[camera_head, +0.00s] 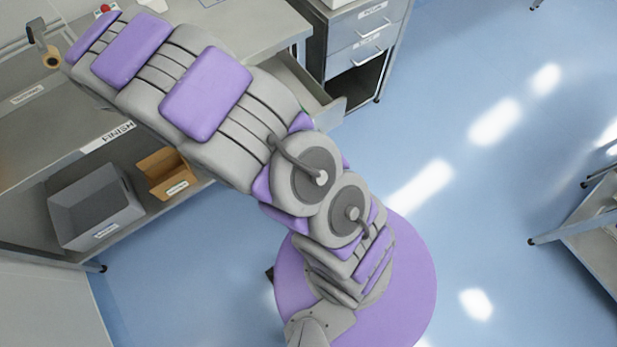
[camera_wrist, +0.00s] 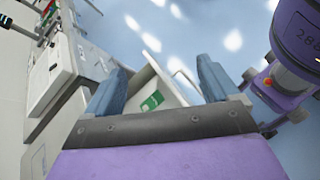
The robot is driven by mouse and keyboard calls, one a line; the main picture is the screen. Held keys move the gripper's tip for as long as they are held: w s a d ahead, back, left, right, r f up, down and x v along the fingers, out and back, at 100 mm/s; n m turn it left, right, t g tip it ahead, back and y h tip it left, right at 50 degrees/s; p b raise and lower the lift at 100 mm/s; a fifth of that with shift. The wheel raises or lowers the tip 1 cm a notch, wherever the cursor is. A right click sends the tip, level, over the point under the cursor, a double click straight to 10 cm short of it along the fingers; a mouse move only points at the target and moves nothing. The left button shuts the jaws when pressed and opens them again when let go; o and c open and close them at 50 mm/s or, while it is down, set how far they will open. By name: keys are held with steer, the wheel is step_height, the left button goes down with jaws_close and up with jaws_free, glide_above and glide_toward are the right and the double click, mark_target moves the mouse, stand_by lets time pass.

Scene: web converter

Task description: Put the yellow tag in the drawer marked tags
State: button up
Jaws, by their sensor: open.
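My gripper (camera_wrist: 160,63) shows in the wrist view with its two blue-grey fingers spread wide and nothing clearly held between them. An open pale drawer (camera_wrist: 170,72) lies beyond and between the fingers, with a green and white item (camera_wrist: 152,101) in it. An open drawer (camera_head: 329,112) also sticks out from under the bench in the head view, partly hidden by my arm. I cannot read a tags mark on it. I cannot make out the yellow tag in either view. My gripper is not visible in the head view.
A grey bench (camera_head: 265,30) runs along the upper left. Its lower shelf holds a grey bin (camera_head: 95,205) and a tan box (camera_head: 166,172). A drawer cabinet (camera_head: 362,40) stands at the top. Blue floor (camera_head: 480,210) is clear to the right, up to a grey stand (camera_head: 590,230).

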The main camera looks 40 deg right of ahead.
steer(key=s+d+r+m+g+y, duration=0.1)
steer(key=s+r+m+y, duration=0.45)
steer(key=s, duration=0.75)
steer(key=s+a+r+m+t+y, duration=0.1)
steer(key=s+a+m+y, duration=0.1)
steer(key=s, duration=0.4)
steer(key=s+a+r+m+t+y, duration=0.1)
steer(key=s+a+r+m+y, duration=0.1)
steer(key=s, duration=0.5)
steer(key=shift+a+m+t+y, duration=0.4)
steer(key=shift+a+y, duration=0.5)
steer(key=shift+y, duration=0.25)
steer(key=shift+d, duration=0.1)
